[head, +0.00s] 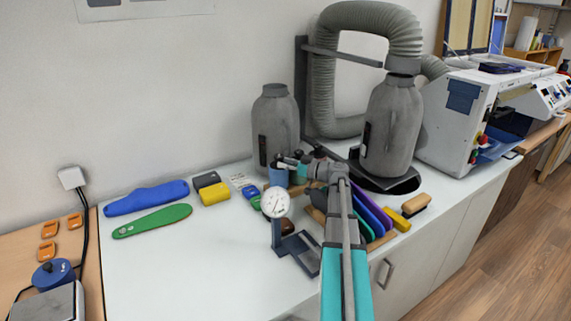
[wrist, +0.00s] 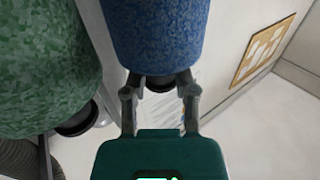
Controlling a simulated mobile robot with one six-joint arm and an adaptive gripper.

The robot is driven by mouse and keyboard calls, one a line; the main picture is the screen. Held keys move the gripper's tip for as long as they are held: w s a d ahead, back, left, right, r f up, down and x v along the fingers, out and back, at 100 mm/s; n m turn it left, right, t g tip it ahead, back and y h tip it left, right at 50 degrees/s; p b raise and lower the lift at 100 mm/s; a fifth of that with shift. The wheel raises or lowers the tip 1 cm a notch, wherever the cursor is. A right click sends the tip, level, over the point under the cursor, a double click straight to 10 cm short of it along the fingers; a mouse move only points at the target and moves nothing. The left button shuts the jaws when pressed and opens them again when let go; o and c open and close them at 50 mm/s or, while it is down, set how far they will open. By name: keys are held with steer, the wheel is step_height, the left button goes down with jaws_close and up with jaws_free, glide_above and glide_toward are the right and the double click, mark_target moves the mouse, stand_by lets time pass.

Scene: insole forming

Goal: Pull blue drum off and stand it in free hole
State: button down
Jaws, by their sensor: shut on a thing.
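The blue drum (wrist: 160,30) fills the top middle of the wrist view, with a dark hub at its near end. My gripper (wrist: 160,82) is shut on that hub, one finger on each side. In the head view the blue drum (head: 278,177) shows small beside my gripper (head: 290,163), above the bench's middle. A large green speckled drum (wrist: 45,60) is at the left of the wrist view, apart from the blue one. No free hole can be made out; my arm and the dial gauge cover much of that area.
A dial gauge (head: 276,204) stands in front of the drum. Purple and teal insoles (head: 372,212) stand right of my arm. Two grey bottle-shaped units (head: 274,125) stand behind. Blue (head: 146,198) and green (head: 152,221) insoles lie left. The bench's front left is clear.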

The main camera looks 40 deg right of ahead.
steer(key=shift+f, duration=0.3)
stand_by(0.5)
steer(key=shift+c, duration=1.6)
jaws_free()
steer(key=shift+o, duration=1.4)
steer(key=shift+r, duration=0.15)
steer(key=shift+s+r+p, duration=0.2)
steer(key=shift+r+p, duration=1.15)
steer(key=shift+r, duration=0.05)
steer(key=shift+s+r+p, duration=0.2)
steer(key=shift+r+p, duration=1.15)
steer(key=shift+r, duration=0.1)
